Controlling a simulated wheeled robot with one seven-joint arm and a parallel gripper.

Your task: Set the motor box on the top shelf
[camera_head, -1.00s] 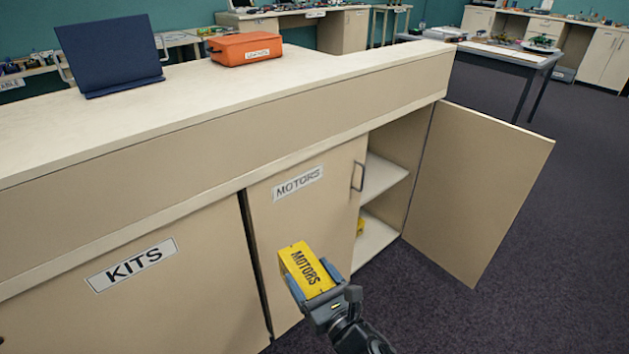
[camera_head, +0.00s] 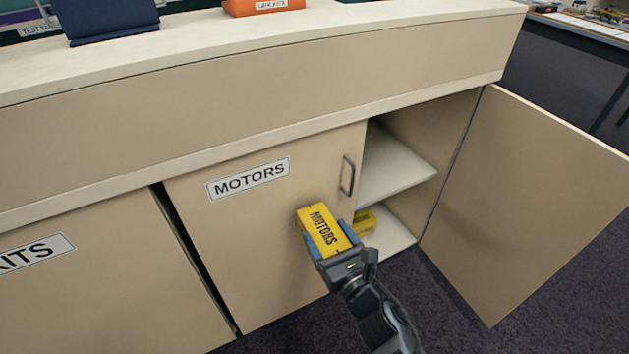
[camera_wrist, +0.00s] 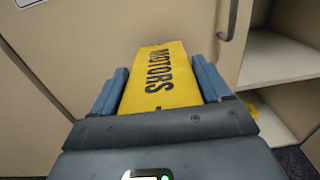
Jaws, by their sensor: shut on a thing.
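My gripper (camera_head: 332,248) is shut on a yellow motor box (camera_head: 323,230) with "MOTORS" printed on it. The box also shows in the wrist view (camera_wrist: 160,75) between the two blue fingers. I hold it in front of the shut cabinet door labelled MOTORS, left of the open bay. The top shelf (camera_head: 393,178) inside that bay is bare in the part I see; its left part is hidden behind the shut door. A second yellow box (camera_head: 364,222) lies on the lower shelf (camera_head: 393,238), partly hidden by the door and my gripper.
The shut MOTORS door (camera_head: 250,225) has a grey handle (camera_head: 347,175) at its right edge. The right door (camera_head: 530,200) stands wide open. The counter above holds an orange case (camera_head: 262,6) and a dark blue panel (camera_head: 108,20).

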